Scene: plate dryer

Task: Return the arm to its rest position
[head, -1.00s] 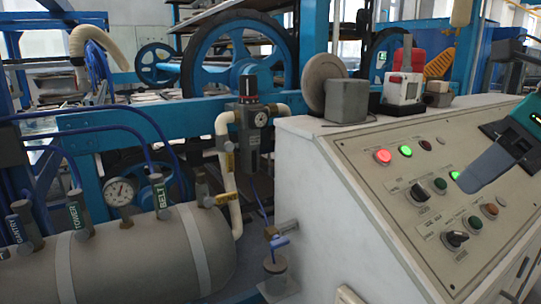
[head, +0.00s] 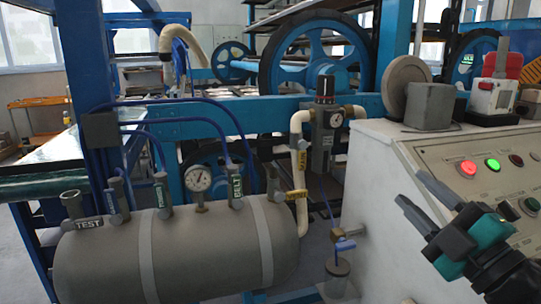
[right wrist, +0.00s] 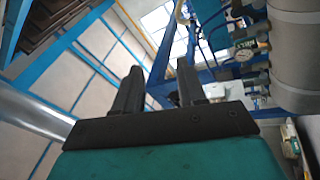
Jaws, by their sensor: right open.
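My right gripper (head: 423,208) is at the lower right of the head view, in front of the slanted control panel (head: 436,158). Its two dark fingers are spread apart with nothing between them, and they point up and left. In the right wrist view the same gripper (right wrist: 158,88) shows its two fingers apart and empty, with the room behind them. The gripper hides part of the panel's buttons. My left gripper is in neither view.
A grey air tank (head: 205,250) with labelled valves and a gauge (head: 198,179) stands at the lower left. A regulator (head: 325,125) and cream pipe rise beside the cabinet. A round disc (head: 404,85), grey block (head: 430,105) and red-white device (head: 491,97) sit on the cabinet top.

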